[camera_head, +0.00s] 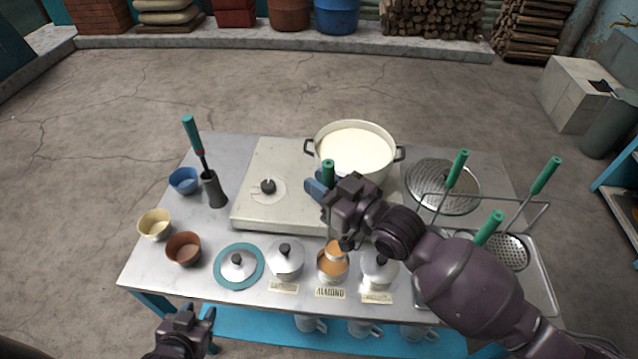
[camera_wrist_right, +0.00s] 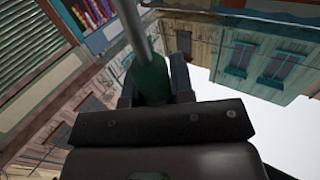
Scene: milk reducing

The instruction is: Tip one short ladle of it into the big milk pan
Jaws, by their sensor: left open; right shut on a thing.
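The big milk pan (camera_head: 310,147), wide and pale with two side handles, stands at the back of the table and holds white milk. My right gripper (camera_head: 325,186) is shut on a green ladle handle (camera_head: 328,168), just in front of the pan. The handle also shows between the fingers in the right wrist view (camera_wrist_right: 151,80). The open jar labelled ALMOND (camera_head: 332,278) stands below this gripper with orange-brown contents. The ladle's bowl is not clear; my arm and gripper hide much of it. My left gripper (camera_head: 198,318) is open and empty in front of the table's front edge.
Lidded pots (camera_head: 285,262) (camera_head: 379,273) flank the jar. A teal-rimmed lid (camera_head: 239,283), small bowls (camera_head: 184,249) and a green-handled tool in a dark holder (camera_head: 215,190) stand left. A tray (camera_head: 548,285) with green-handled utensils lies right. A hotplate (camera_head: 251,212) is central.

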